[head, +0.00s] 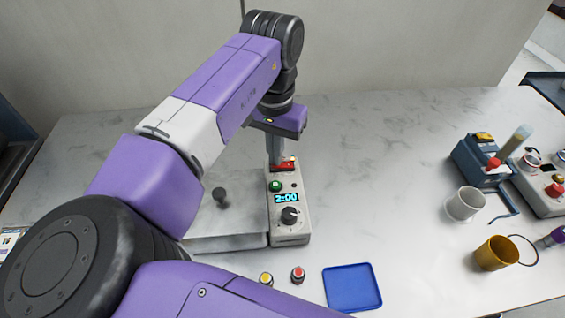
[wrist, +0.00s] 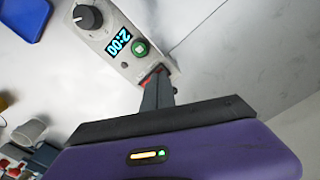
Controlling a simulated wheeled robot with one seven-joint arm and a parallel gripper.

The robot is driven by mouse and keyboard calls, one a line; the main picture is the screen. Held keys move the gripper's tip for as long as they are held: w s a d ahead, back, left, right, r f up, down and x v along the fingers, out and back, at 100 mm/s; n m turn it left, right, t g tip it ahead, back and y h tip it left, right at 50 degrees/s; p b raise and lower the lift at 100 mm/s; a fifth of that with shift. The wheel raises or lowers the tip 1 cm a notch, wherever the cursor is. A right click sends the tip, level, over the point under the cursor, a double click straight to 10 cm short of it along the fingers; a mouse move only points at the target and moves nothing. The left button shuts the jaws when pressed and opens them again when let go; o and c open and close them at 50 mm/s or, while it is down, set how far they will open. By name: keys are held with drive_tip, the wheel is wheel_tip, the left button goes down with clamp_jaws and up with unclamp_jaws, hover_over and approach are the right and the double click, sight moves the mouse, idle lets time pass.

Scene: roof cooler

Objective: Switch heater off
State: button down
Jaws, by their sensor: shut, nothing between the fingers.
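The heater's light control panel (head: 290,228) stands in the middle of the table, with a black dial (head: 290,215), a lit display (head: 286,198) reading 2:00, a green button (head: 276,186) and a red switch (head: 289,166) at its far end. My gripper (head: 277,159) points down over that far end, shut and empty, its tips at the red switch. I cannot tell whether they touch it. In the wrist view, the fingers (wrist: 157,90) partly hide the red switch, and the green button (wrist: 140,48) shows just beyond.
A flat grey plate (head: 225,241) with a small dark knob adjoins the panel's left side. Yellow and red buttons (head: 298,274) and a blue tray (head: 352,288) lie in front. Mugs (head: 465,204) and devices stand at right. The table between is clear.

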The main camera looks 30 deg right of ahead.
drive_tip(key=shift+f, duration=0.45)
wheel_tip(320, 180, up, 7)
drive_tip(key=p, duration=0.6)
drive_tip(key=shift+r+p, duration=0.1)
drive_tip(key=shift+p, duration=0.3)
idle(0.5)
